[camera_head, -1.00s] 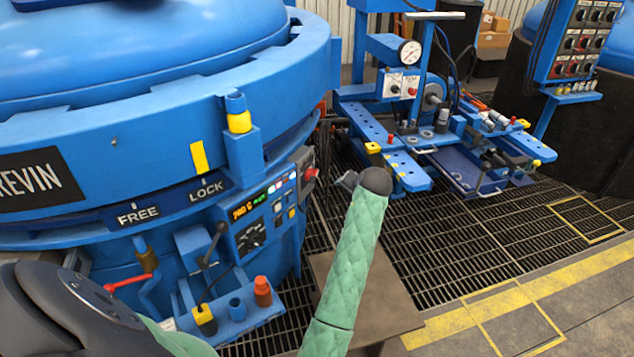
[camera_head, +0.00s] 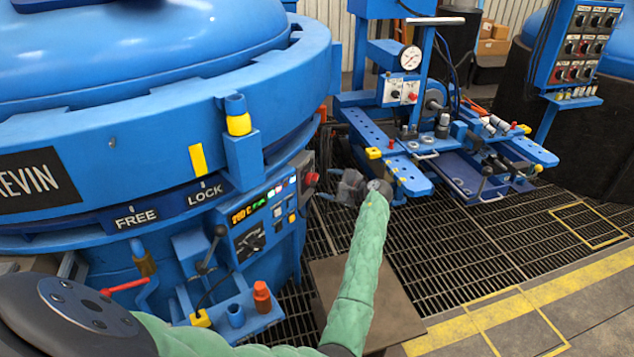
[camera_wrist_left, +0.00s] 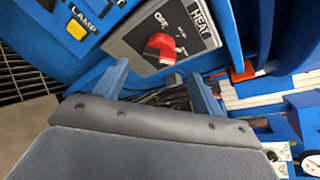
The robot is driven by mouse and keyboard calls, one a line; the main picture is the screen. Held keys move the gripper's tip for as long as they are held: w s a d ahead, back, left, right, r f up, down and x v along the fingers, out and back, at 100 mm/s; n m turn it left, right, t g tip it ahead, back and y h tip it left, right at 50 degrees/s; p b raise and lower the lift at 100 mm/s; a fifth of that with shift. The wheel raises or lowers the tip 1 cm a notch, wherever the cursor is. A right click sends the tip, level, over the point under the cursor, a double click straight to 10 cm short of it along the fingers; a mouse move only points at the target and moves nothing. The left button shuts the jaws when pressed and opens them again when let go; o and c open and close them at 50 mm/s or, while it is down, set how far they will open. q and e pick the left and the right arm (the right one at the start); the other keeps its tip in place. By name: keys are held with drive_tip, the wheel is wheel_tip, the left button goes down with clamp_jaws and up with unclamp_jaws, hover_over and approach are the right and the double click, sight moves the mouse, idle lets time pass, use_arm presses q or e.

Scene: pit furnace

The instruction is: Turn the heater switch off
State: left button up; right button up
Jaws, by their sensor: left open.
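The heater switch is a red knob (camera_wrist_left: 160,47) on a grey plate marked HEAT (camera_wrist_left: 170,30). In the head view the red knob (camera_head: 312,179) sits on the right side of the furnace's control panel (camera_head: 265,216). My left gripper (camera_head: 328,182) is just right of the knob, its fingers pointing left at it. In the left wrist view its two blue fingers (camera_wrist_left: 158,74) are apart and empty, with the knob ahead and between their lines, seemingly not touched. The knob's exact setting is hard to read. My right gripper is not in view.
A yellow lamp button (camera_wrist_left: 76,29) is left of the heater plate. The blue furnace (camera_head: 150,110) fills the left, with a black lever (camera_head: 213,245) and red-handled valve (camera_head: 125,286). A blue workbench with a gauge (camera_head: 410,58) stands behind my gripper. Grated floor (camera_head: 470,245) lies open at right.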

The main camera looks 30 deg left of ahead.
sight(316, 181)
use_arm(q)
drive_tip(key=x, duration=0.6)
drive_tip(key=shift+a, duration=0.15)
drive_tip(key=shift+f, duration=0.1)
drive_tip(key=c, duration=1)
